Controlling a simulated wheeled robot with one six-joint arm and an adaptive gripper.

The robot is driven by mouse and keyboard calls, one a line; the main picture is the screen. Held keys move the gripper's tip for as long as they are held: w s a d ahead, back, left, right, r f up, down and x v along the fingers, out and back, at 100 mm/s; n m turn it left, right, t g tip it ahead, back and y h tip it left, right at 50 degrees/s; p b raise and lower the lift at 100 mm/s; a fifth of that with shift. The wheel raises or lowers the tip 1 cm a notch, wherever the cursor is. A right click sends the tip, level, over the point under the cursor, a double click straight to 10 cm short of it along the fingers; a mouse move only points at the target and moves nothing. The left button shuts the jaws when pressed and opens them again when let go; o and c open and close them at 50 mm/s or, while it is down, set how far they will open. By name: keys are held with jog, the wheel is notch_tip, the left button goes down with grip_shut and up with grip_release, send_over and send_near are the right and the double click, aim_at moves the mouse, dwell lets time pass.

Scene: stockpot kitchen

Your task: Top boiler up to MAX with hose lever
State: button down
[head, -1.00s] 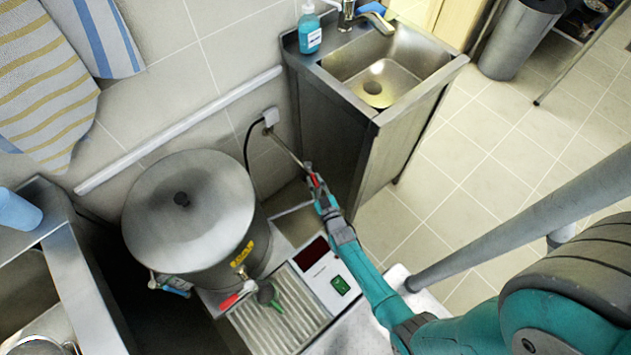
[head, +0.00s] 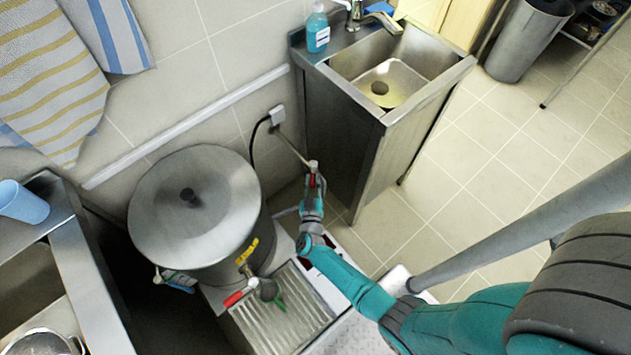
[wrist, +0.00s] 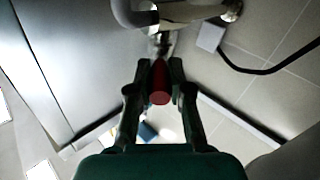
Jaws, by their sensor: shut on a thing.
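The boiler (head: 194,205) is a large steel drum with a lid, standing against the wall at left in the head view. My gripper (head: 314,168) is to its right, beside the sink cabinet. The wrist view shows my gripper (wrist: 158,78) shut on a red lever (wrist: 160,84), one finger on each side. A thin metal rod (head: 291,146) runs from near the wall to the gripper. The boiler's tap (head: 248,272) has a red handle (head: 234,299) and a green part (head: 279,300) nearby. The MAX mark and water level are not visible.
A steel sink (head: 385,85) stands at the back right, with a soap bottle (head: 318,32). A wall socket (head: 277,115) with a black cable is behind the rod. A ribbed drip tray (head: 285,312) lies below the tap.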

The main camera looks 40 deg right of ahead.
jog(key=shift+w+a+m+g+h, duration=0.3)
jog(key=shift+m+g+h, duration=0.35)
jog(key=shift+g, duration=0.05)
jog(key=shift+w+a+m+g+h, duration=0.25)
jog(key=shift+w+m+g+h, duration=0.05)
jog(key=shift+m+g+h, duration=0.4)
jog(key=c, duration=1.1)
grip_release()
jog(key=v, duration=1.2)
jog(key=shift+r, duration=0.1)
jog(key=shift+c, duration=0.2)
